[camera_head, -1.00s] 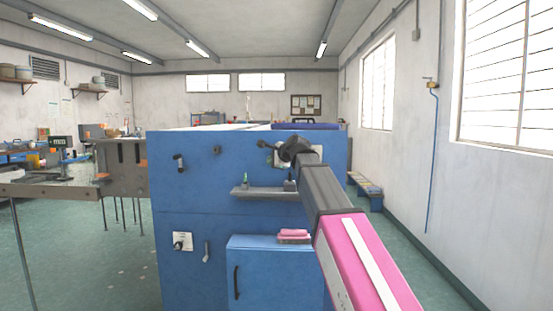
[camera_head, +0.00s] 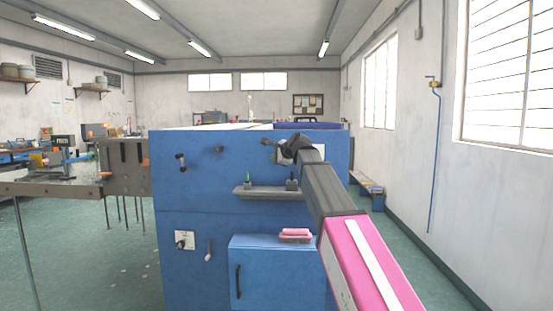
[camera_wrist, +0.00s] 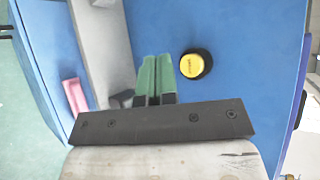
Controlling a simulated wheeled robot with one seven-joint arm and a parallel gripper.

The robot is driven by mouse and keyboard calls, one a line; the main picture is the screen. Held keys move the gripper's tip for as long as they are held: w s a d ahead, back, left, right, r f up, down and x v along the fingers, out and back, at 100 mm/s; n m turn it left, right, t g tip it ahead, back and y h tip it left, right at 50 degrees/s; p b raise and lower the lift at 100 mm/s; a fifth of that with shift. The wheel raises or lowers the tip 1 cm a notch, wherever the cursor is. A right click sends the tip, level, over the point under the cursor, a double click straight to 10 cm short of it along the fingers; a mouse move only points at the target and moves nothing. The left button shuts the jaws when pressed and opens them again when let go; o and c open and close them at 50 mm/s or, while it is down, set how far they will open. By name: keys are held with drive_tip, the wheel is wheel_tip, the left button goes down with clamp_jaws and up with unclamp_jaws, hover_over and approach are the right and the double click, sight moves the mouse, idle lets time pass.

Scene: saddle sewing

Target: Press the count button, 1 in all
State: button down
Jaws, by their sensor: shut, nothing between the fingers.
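A round yellow button (camera_wrist: 191,65) with small dark lettering sits in a black collar on the blue panel (camera_wrist: 228,40) in the wrist view. I cannot read the lettering for certain. My gripper (camera_wrist: 156,62) has green fingers pressed together with nothing between them. The fingertips are left of the button in the wrist view and do not cover it. In the head view my gripper (camera_head: 283,150) is dark and small in front of the upper part of the blue cabinet (camera_head: 200,222). The button cannot be made out there.
A grey shelf (camera_head: 262,194) juts out below my gripper, with small items on it. A pink stack (camera_head: 295,234) lies on the blue lower box (camera_head: 270,262). Dark knobs and a white switch plate (camera_head: 184,240) are on the cabinet front. A table (camera_head: 50,188) stands left.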

drive_tip(key=shift+w, duration=1.7)
drive_tip(key=shift+w, duration=0.1)
idle(0.6)
drive_tip(key=shift+w, duration=0.35)
drive_tip(key=shift+w+d, duration=0.1)
drive_tip(key=shift+w, duration=0.45)
idle(0.9)
drive_tip(key=shift+s, duration=1)
drive_tip(key=s, duration=0.5)
idle(0.4)
